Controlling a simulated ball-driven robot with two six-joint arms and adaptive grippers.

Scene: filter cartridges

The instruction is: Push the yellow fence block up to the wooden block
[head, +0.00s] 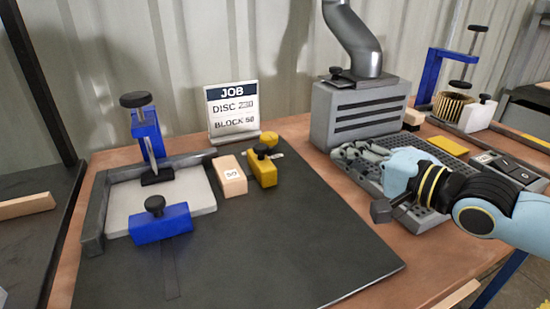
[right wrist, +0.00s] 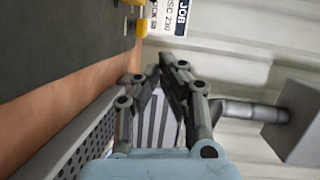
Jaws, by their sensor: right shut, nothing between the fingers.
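The yellow fence block (head: 264,172), with a black knob on top, stands on the dark mat just right of the wooden block (head: 231,178), which is labelled 50. I cannot tell whether the two touch. Yellow parts (right wrist: 141,27) show at the top of the right wrist view; which piece they belong to is unclear. My left gripper is not in view.
A blue-clamped fixture (head: 97,215) stands left of the wooden block. A job sign (head: 232,110) reading Disc 230, Block 50 stands behind. A grey vented box (head: 325,118) and a perforated tray (head: 452,146) are at right. The dark mat (head: 300,240) is clear in front.

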